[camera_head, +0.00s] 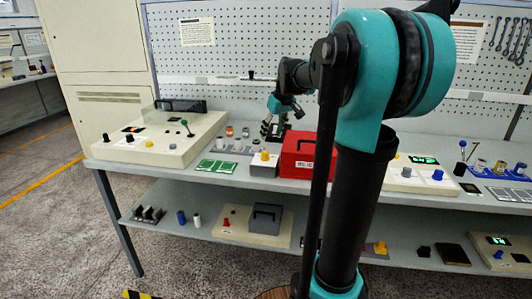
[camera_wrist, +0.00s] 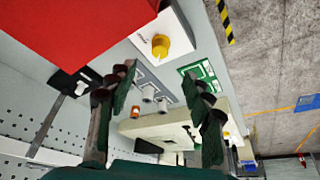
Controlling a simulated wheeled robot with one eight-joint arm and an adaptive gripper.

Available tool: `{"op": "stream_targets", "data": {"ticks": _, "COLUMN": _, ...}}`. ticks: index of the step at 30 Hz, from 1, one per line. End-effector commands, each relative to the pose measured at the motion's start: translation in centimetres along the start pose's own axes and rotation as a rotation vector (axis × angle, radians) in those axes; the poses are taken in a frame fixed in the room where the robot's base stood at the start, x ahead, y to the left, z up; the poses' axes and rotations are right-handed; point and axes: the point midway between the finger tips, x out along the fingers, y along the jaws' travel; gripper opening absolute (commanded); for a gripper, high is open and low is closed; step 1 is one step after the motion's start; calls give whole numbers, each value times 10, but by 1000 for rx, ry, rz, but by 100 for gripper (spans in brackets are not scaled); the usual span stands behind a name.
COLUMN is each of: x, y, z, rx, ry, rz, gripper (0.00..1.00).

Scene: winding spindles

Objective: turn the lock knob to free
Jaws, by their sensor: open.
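A yellow knob (camera_wrist: 160,45) sits on a small white box (camera_wrist: 176,24) in the wrist view. It also shows in the head view (camera_head: 265,155), on the white box (camera_head: 263,168) beside the red case (camera_head: 308,155). Small lettering on the box is too small to read. Which way the knob points is not clear. My gripper (camera_wrist: 159,80) is open with nothing between its green-padded fingers. The knob appears beyond the fingertips, apart from them. In the head view my gripper (camera_head: 269,131) hangs behind the white box, left of the red case.
The red case (camera_wrist: 85,25) fills the upper left of the wrist view. Green cards (camera_head: 217,166) and a rack of small cylinders (camera_head: 236,146) lie left of the box. A large console (camera_head: 160,138) with knobs and a lever stands further left. A pegboard rises behind.

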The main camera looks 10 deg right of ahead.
Motion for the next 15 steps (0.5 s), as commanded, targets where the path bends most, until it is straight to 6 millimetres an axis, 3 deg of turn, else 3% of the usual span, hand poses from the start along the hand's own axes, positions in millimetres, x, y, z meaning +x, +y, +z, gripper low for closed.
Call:
{"op": "stream_targets", "data": {"ticks": 9, "x": 64, "y": 0, "z": 0, "rx": -1, "ry": 0, "rz": 0, "gripper": 51}}
{"op": "stream_targets", "data": {"ticks": 15, "x": 95, "y": 0, "z": 0, "rx": 1, "ry": 0, "rz": 0, "gripper": 51}}
